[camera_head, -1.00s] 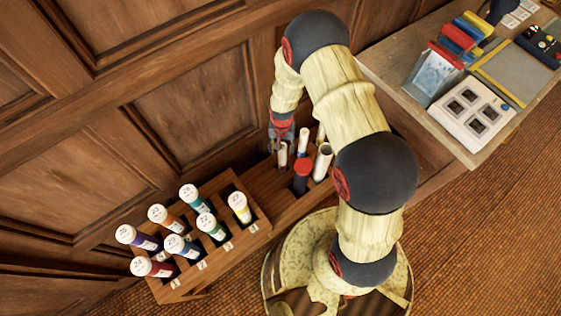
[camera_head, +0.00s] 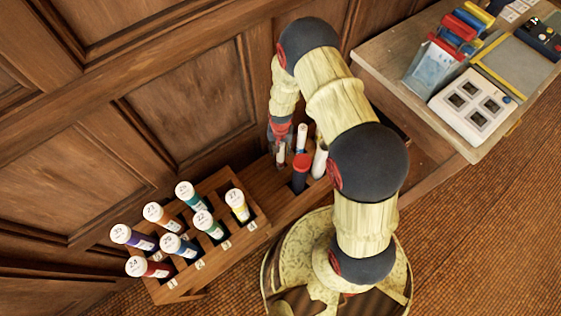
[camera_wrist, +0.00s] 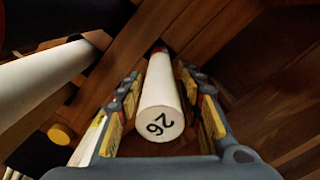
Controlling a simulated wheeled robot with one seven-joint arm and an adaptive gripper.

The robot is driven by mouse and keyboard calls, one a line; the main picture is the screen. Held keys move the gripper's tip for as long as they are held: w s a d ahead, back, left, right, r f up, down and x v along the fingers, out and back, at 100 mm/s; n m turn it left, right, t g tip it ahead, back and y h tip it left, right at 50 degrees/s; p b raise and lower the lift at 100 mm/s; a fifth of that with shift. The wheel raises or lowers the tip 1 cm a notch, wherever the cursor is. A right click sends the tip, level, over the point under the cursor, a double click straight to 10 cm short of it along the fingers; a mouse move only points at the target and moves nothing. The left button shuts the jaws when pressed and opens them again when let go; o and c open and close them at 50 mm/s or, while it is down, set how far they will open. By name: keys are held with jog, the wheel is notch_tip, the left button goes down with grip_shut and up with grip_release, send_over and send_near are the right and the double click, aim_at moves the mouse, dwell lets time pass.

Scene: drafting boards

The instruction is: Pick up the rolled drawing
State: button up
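A white rolled drawing (camera_wrist: 160,90) with a round end marked with what looks like 26 lies between the fingers of my gripper (camera_wrist: 162,85) in the wrist view. The fingers flank it with a visible gap on each side, so the gripper is open around it. In the head view my gripper (camera_head: 281,143) points down at the wooden rack (camera_head: 262,203) by the wall, over a slim white tube (camera_head: 281,155). The far fingertips are small and partly hidden there.
A slotted box (camera_head: 259,226) holds several numbered tubes at left. A table (camera_head: 397,68) with trays stands at right. Panelled wall lies behind.

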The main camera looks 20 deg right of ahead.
grip_shut()
jog(key=shift+r, duration=0.1)
dwell(0.4)
